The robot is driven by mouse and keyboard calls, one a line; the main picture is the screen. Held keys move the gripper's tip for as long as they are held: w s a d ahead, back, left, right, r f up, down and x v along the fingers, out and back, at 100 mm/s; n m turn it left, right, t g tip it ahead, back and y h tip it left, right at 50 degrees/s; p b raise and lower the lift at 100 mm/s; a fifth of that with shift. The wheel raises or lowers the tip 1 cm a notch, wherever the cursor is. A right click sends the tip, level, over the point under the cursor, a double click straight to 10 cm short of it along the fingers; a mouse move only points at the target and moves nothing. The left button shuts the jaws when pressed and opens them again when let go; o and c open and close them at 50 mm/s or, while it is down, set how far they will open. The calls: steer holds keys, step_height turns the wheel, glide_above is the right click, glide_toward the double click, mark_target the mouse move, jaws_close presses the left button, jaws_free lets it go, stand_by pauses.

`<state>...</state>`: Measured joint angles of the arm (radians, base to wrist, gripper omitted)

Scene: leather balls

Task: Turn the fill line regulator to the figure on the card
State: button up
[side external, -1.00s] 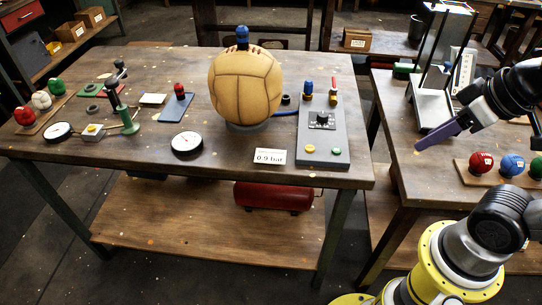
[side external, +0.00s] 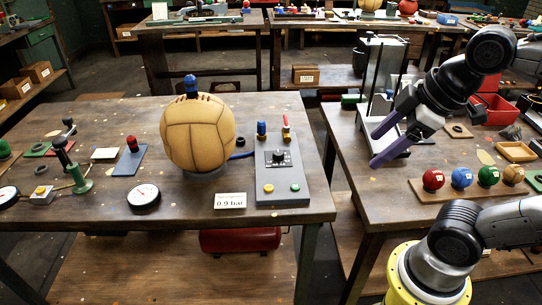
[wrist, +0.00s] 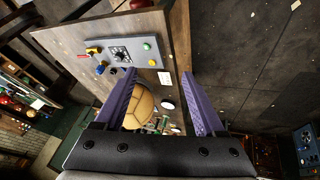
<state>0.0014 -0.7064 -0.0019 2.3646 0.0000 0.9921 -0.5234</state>
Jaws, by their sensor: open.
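The regulator knob (side external: 278,157) is black and sits on a grey control panel (side external: 283,182) at the right of the main table. The knob also shows in the wrist view (wrist: 121,54); its exact setting is too small to read. The white card (side external: 230,201) in front of the panel reads 0.9 bar. A tan leather ball (side external: 198,135) stands left of the panel with a blue fitting on top. My gripper (side external: 378,148) has purple fingers, is open and empty, and is over the right-hand table, well to the right of the panel. Its fingers (wrist: 165,75) stand apart in the wrist view.
The panel has a yellow button (side external: 268,188), a green button (side external: 294,187), and blue and red-topped valves at its back. A round gauge (side external: 144,197) lies left of the card. Coloured balls (side external: 461,177) sit on a board on the right table, below my gripper.

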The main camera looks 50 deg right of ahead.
steer(key=w+r+n+g, duration=0.1)
steer(key=w+r+n, duration=0.45)
steer(key=w, duration=0.25)
steer(key=n+g, duration=0.5)
steer(key=n, duration=0.2)
glide_above(278, 153)
step_height(278, 153, down, 13)
steer(key=shift+m, duration=0.25)
step_height(278, 153, down, 14)
steer(key=shift+d+r, duration=0.1)
steer(key=shift+r, duration=0.05)
jaws_close()
